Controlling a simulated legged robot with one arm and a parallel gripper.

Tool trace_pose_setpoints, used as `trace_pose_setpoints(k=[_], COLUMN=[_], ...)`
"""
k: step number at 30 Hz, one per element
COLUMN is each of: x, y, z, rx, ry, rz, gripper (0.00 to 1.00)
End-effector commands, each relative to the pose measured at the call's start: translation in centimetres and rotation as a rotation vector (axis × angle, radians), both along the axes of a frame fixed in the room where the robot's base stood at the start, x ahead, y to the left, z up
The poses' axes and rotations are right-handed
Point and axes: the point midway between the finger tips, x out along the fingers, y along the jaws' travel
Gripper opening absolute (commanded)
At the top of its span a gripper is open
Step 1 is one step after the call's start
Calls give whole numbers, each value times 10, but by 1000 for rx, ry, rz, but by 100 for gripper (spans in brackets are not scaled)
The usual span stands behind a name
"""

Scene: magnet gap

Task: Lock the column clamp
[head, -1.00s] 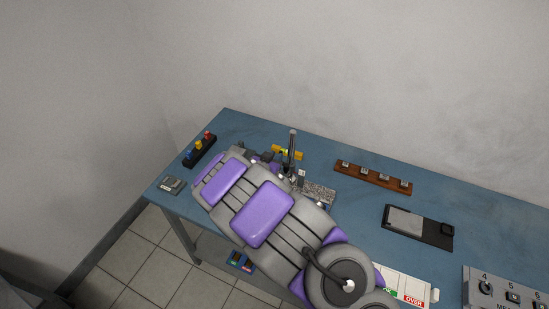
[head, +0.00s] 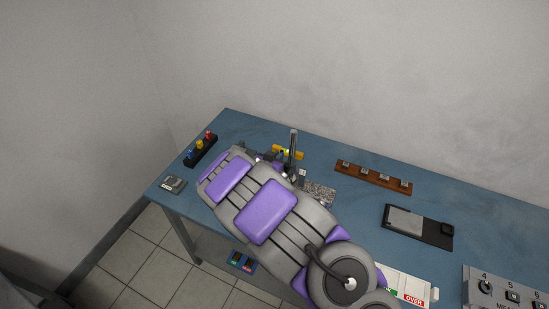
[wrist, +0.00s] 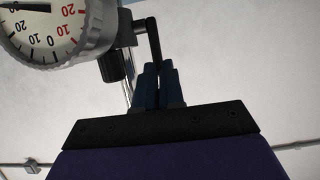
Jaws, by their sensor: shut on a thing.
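In the wrist view my gripper (wrist: 159,72) has its two blue-grey fingers closed on the lower end of a thin black lever (wrist: 153,38), which looks like the column clamp's handle. The lever's upper end meets a grey clamp part at the top of the picture. A dial gauge (wrist: 52,28) with black and red numbers hangs at the upper left, beside a black knurled knob (wrist: 111,66). In the head view the upright steel column (head: 293,148) rises from a speckled stone base (head: 319,192). My arm hides the fingers and most of the clamp there.
A wooden block with metal pieces (head: 373,177) and a black tray (head: 418,228) stand to the right. A dark rack of coloured knobs (head: 200,150) and a small grey device (head: 173,185) are at the left on the blue table (head: 235,125).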

Motion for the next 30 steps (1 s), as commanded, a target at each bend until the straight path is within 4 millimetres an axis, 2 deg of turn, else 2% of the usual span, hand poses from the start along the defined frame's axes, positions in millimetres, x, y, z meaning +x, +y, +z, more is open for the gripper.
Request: trace_pose_setpoints(k=[1,28,29,30], x=[3,4,4,4], y=[-6,-6,-6,-6], z=[2,3,3,3], rx=[0,-1,-1,-1], ry=[-7,-9,-9,-9], rz=[-12,-11,-11,-11], gripper=[0,0,9,13])
